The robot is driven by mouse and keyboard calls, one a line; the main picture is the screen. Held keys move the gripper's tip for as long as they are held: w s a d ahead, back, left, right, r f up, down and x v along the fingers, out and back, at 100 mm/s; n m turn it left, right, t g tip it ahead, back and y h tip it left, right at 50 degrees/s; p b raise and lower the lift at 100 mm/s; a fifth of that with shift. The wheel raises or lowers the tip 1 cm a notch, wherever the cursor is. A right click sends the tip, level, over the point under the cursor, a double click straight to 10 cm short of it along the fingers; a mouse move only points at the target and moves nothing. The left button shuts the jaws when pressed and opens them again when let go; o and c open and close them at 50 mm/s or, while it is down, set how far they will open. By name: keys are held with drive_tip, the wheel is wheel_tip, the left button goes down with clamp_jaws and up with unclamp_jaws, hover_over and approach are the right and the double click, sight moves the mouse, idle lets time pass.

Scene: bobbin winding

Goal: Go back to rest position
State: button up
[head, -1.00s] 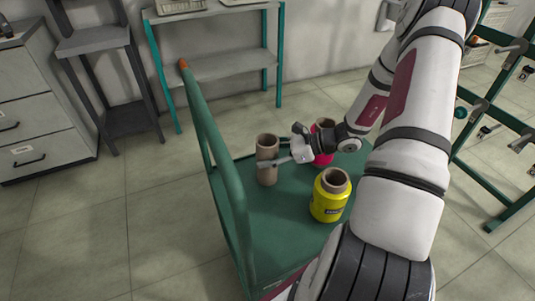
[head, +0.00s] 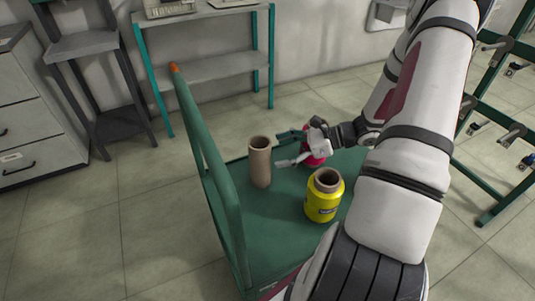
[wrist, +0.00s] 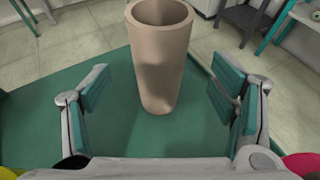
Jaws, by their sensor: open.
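My gripper (head: 282,149) is open and empty over the green cart (head: 262,222), to the right of a bare brown tube (head: 260,163). The tube stands upright on the cart. In the wrist view the tube (wrist: 160,60) is ahead of the spread fingers, with a gap between it and each finger. A yellow spool (head: 324,200) with a brown core stands nearer on the cart.
The cart's green handle (head: 207,150) rises on its left side. A green-legged shelf (head: 210,73), a dark stand (head: 118,120) and a drawer cabinet (head: 35,125) stand behind. A green rack (head: 490,130) is at right. Floor between them is clear.

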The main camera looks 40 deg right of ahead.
drive_tip(key=shift+v, duration=2.35)
